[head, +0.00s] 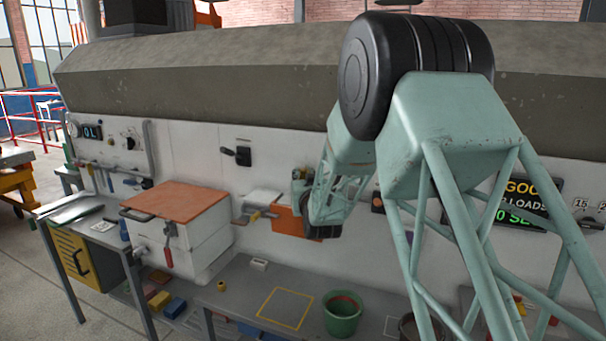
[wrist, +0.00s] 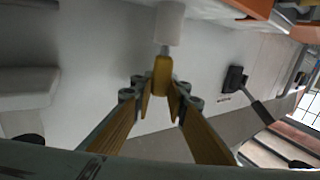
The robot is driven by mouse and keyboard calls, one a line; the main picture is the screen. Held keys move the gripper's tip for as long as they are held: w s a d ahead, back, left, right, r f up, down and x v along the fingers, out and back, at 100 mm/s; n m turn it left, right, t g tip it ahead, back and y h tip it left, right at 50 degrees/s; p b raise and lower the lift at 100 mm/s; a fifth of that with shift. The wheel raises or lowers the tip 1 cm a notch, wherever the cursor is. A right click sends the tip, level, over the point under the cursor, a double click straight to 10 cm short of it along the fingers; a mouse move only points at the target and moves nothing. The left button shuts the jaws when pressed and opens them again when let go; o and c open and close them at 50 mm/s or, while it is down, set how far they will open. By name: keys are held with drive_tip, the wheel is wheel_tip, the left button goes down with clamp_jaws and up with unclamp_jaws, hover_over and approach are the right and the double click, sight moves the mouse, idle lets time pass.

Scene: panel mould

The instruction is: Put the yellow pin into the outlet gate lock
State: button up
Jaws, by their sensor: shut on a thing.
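In the wrist view, my gripper (wrist: 161,90) is shut on the yellow pin (wrist: 162,70), with one finger on each side of it. The pin's grey metal shank points away from the fingers toward a white cylinder (wrist: 170,23). The shank's end meets or overlaps the cylinder in the picture; I cannot tell whether it is inside. I cannot tell for certain whether this cylinder is the outlet gate lock. In the head view, my arm's wrist is close to the white panel wall, left of the big arm joint, and the pin is not clearly made out.
A white box with a brown lid (head: 180,202) stands left of my wrist. An orange plate (head: 290,222) is beside the wrist. A black lever (head: 238,154) sticks out of the wall above; a green bucket (head: 342,314) stands on the grey bench (head: 245,290) below.

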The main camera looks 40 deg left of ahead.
drive_tip(key=shift+f+b, duration=0.55)
drive_tip(key=shift+f, duration=0.1)
drive_tip(key=o, duration=1)
drive_tip(key=shift+c, duration=0.2)
drive_tip(key=shift+s+d, duration=0.15)
drive_tip(key=v, duration=1.1)
drive_tip(key=shift+s+d, duration=0.25)
idle(0.4)
